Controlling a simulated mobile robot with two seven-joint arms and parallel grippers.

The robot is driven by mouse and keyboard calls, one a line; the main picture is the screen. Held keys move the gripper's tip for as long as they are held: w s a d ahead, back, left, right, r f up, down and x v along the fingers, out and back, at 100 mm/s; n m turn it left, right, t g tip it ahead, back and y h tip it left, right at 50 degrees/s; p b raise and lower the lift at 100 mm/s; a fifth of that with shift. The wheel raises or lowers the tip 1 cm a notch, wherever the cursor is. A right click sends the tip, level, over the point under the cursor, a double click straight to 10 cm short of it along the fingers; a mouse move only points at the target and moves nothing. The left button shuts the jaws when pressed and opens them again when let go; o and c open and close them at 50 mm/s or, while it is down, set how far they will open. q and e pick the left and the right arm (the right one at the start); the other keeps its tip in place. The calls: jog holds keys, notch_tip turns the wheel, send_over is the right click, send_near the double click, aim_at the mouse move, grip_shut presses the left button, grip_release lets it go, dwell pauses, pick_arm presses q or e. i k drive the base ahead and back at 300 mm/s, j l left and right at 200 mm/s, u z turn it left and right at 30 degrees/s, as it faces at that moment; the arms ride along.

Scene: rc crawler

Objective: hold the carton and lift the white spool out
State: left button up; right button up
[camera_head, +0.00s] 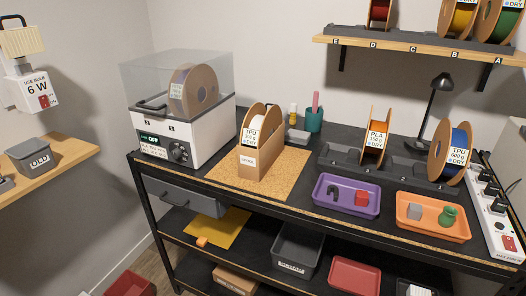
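An open brown carton (262,163) stands on a cork mat (290,185) near the middle of the bench. A spool (262,120) with cardboard-brown flanges and a white "TPU" label sits upright in it. Its upper part sticks out above the carton, and its lower part is hidden by the carton walls. I cannot clearly make out its filament colour. Neither my left nor my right gripper is in view.
A filament dryer (185,130) with a clear lid and a spool inside stands left of the carton. On the right are a purple tray (330,208), an orange tray (405,228), an orange spool (376,135), a blue spool (462,142) and a lamp (440,82). The front of the cork mat is clear.

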aim_at(259, 124)
jog(key=i+j+z, duration=0.4)
jog(key=j, duration=0.3)
jog(key=i+j+z, duration=0.4)
jog(key=j, duration=0.4)
jog(key=l+u, duration=0.2)
jog(key=l, duration=0.2)
jog(key=k+l+u, duration=0.15)
jog(key=l, duration=0.25)
